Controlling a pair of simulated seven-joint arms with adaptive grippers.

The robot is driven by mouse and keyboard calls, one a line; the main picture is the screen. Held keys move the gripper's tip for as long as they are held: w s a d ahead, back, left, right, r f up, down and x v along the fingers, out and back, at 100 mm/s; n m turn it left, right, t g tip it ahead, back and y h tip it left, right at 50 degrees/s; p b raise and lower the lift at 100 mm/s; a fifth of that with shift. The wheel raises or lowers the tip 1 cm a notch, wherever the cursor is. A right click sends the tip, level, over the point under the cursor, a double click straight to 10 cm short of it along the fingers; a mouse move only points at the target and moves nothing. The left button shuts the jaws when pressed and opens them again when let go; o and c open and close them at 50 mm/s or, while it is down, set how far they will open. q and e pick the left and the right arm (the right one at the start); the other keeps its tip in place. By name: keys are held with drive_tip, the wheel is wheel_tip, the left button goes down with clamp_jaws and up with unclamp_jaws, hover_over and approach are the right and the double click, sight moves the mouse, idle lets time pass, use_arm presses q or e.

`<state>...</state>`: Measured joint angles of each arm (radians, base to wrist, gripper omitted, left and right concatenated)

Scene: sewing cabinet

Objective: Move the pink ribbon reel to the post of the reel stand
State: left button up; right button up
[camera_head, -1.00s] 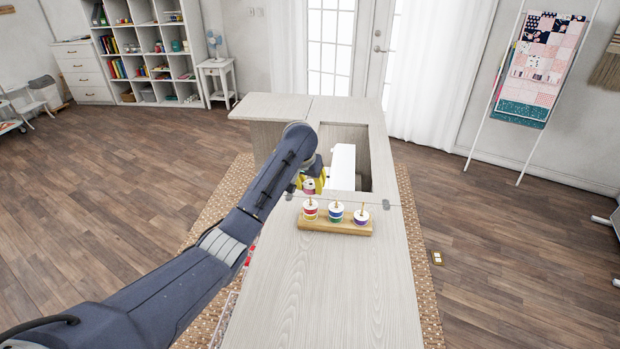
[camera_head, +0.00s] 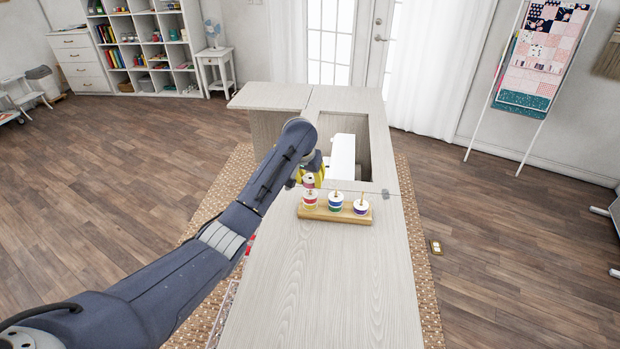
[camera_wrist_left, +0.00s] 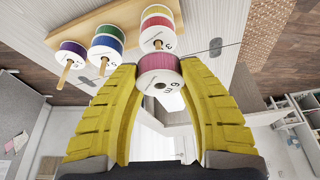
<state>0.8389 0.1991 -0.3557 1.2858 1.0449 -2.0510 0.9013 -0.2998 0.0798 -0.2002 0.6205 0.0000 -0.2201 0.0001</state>
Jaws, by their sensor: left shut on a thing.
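The pink ribbon reel (camera_wrist_left: 158,65), with white ends, is between the yellow fingertips of my left gripper (camera_wrist_left: 158,75); it also shows in the head view (camera_head: 309,181). The wooden reel stand (camera_head: 345,216) lies on the cabinet top. Its left post carries a yellow and a red reel (camera_head: 310,201), its middle post a blue and a green reel (camera_head: 335,203), its right post a purple reel (camera_head: 361,208). The pink reel is just above the left post's tip; whether they touch I cannot tell. My right gripper is out of view.
The cabinet top (camera_head: 320,275) is bare in front of the stand. Behind the stand is a rectangular opening with a white machine part (camera_head: 342,155) in it. A metal hinge (camera_head: 386,194) lies right of the stand.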

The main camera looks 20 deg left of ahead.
use_arm(q)
drive_tip(key=shift+f, duration=1.5)
idle(0.5)
drive_tip(key=o, duration=1.1)
drive_tip(key=shift+c, duration=0.2)
drive_tip(key=shift+r, duration=0.15)
drive_tip(key=v, duration=1.1)
drive_tip(key=shift+s+r, duration=0.2)
drive_tip(key=shift+r, duration=0.1)
